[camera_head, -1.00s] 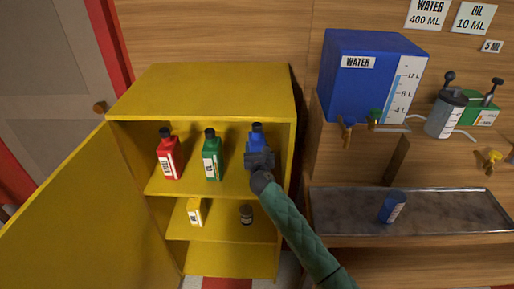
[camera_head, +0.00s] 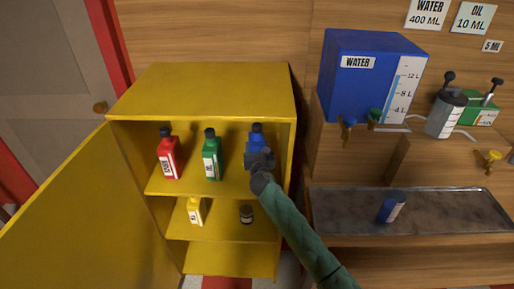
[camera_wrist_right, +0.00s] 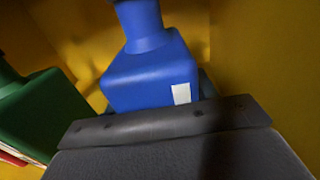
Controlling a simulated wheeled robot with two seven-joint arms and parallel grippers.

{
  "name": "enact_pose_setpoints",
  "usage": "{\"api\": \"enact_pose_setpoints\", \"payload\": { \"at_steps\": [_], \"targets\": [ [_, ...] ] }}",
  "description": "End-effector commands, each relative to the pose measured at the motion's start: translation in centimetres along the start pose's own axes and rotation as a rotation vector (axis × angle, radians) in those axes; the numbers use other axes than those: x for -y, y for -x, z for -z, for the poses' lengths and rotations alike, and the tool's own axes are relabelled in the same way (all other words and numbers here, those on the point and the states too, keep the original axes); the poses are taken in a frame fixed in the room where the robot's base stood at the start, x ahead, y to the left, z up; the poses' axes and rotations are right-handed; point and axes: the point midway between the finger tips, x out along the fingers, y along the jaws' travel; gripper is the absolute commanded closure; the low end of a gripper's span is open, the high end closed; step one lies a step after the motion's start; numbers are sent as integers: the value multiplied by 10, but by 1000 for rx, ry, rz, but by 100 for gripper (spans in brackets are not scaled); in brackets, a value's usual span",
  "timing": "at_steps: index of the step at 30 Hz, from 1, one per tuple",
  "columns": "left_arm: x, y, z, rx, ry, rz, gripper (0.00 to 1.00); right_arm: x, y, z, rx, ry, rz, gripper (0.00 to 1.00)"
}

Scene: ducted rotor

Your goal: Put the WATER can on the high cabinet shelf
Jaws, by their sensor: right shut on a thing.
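A blue can (camera_head: 257,138) with a dark cap is at the right end of the yellow cabinet's (camera_head: 205,90) high shelf (camera_head: 232,184), beside the green bottle. My right gripper (camera_head: 258,159) is shut on it from the front and hides its lower part. In the right wrist view the blue can (camera_wrist_right: 148,75) stands upright behind the gripper (camera_wrist_right: 165,122), with a small white label patch showing. Its wording cannot be read, and whether its base touches the shelf cannot be told. My left gripper is not in view.
A red bottle (camera_head: 168,158) and a green bottle (camera_head: 211,158) stand left on the same shelf. A yellow bottle (camera_head: 195,211) and a small dark jar (camera_head: 246,214) are below. The cabinet door (camera_head: 85,220) hangs open. Right are a blue WATER tank (camera_head: 365,85) and a blue cup (camera_head: 391,207) on a tray (camera_head: 450,215).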

Motion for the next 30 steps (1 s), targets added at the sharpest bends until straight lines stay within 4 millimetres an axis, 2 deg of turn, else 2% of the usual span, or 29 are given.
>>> {"api": "enact_pose_setpoints", "payload": {
  "at_steps": [21, 22, 25, 30],
  "targets": [
    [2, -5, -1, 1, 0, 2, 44, 0, 0, 6, 2, -1, 0, 86],
    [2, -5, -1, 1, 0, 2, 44, 0, 0, 6, 2, -1, 0, 40],
    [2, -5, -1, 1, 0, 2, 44, 0, 0, 6, 1, -1, 0, 20],
    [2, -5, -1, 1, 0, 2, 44, 0, 0, 7, 1, 0, 0, 18]
  ]
}}
